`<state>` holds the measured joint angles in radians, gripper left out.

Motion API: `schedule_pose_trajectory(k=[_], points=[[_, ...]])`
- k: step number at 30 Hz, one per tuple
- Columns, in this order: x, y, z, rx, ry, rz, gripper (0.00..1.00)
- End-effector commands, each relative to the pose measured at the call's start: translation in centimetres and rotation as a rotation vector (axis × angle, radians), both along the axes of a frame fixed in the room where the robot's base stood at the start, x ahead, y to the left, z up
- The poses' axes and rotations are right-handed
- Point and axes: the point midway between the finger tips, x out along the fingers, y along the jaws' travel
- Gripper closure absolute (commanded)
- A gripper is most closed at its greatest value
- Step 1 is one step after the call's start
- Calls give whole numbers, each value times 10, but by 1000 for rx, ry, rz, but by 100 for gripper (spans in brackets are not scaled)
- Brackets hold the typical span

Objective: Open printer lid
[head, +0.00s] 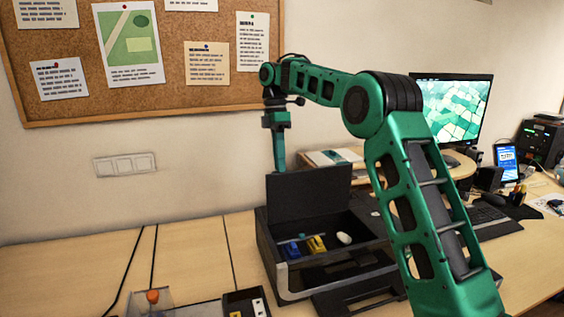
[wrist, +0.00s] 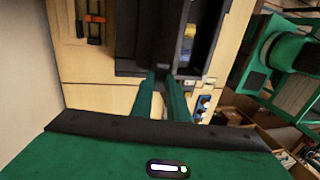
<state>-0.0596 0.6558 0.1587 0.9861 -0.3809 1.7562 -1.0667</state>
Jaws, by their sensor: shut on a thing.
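The black printer (head: 290,283) stands on the desk, with its dark lid (head: 309,193) raised nearly upright at the back. Inside the open body are a blue cartridge (head: 291,249), a yellow cartridge (head: 317,244) and a small white rounded object (head: 344,239). My gripper (head: 279,170) points down at the lid's upper left edge and is shut on it. In the wrist view, the two green fingers (wrist: 162,80) close on the dark edge of the lid (wrist: 155,40), with part of the open printer beside it. My fingertips partly hide the lid edge there.
A corkboard (head: 130,50) hangs on the wall behind. A tray with small parts (head: 245,300) lies at the front. A monitor (head: 455,105), keyboard (head: 480,218) and phone (head: 507,160) stand to the right. The desk left of the printer is mostly clear, with black cables.

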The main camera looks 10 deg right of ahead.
Motion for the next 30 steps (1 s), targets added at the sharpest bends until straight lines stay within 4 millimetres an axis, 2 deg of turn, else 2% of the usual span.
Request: schedule_pose_trajectory(k=[1,9,10,11,14,15,22,26,28,29,30], points=[[0,-2,-38,-4,59,-5,100],[1,-2,-38,-4,59,-4,100],[1,-2,-38,-4,59,-4,84],[1,-2,-38,-4,59,-4,77],[0,-2,-37,-4,59,-4,26],[0,-3,-37,-4,59,-4,18],[1,-3,-35,-3,57,-4,18],[3,-3,-24,-3,54,-4,19],[3,-3,-12,-3,52,-4,31],[3,-3,-6,-3,50,-5,39],[3,-2,2,-5,49,-4,54]])
